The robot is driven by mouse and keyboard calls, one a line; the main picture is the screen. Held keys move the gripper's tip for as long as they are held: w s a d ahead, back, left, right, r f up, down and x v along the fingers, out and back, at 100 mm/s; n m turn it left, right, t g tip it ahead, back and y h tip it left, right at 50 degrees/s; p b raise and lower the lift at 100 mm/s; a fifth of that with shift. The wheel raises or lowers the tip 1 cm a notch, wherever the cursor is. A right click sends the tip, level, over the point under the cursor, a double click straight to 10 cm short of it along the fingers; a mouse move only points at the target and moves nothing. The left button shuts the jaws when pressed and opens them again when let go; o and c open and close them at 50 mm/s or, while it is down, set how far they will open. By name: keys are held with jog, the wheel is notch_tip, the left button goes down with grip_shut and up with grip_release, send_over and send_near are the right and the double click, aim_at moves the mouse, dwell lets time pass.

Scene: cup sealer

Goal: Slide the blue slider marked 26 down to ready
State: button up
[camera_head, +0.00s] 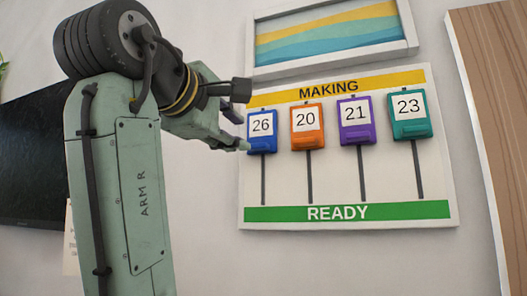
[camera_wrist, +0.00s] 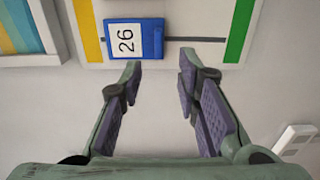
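The blue slider marked 26 (camera_head: 262,133) is at the top of its dark vertical track, just below the yellow MAKING band (camera_head: 340,84) on the white board (camera_head: 280,185). The green READY band (camera_head: 390,210) runs along the board's bottom. My gripper (camera_head: 240,122) is beside the left edge of the blue slider in the head view. In the wrist view the blue slider (camera_wrist: 152,40) lies beyond the fingertips, on the yellow band's side. My gripper (camera_wrist: 158,73) is open with nothing between its fingers. Contact with the slider cannot be told.
Orange slider 20 (camera_head: 308,137), purple slider 21 (camera_head: 356,133) and teal slider 23 (camera_head: 410,129) sit at the top of neighbouring tracks. A framed picture (camera_head: 330,42) hangs above the board. A wooden panel (camera_head: 495,90) is at the right. The tracks below the sliders are clear.

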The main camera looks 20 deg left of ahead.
aim_at(256, 146)
jog(key=w+p, duration=0.3)
jog(key=w, duration=0.7)
jog(key=shift+d+r+p, duration=0.1)
jog(key=shift+p, duration=0.3)
jog(key=shift+w, duration=0.1)
jog(key=shift+c, duration=0.4)
grip_shut()
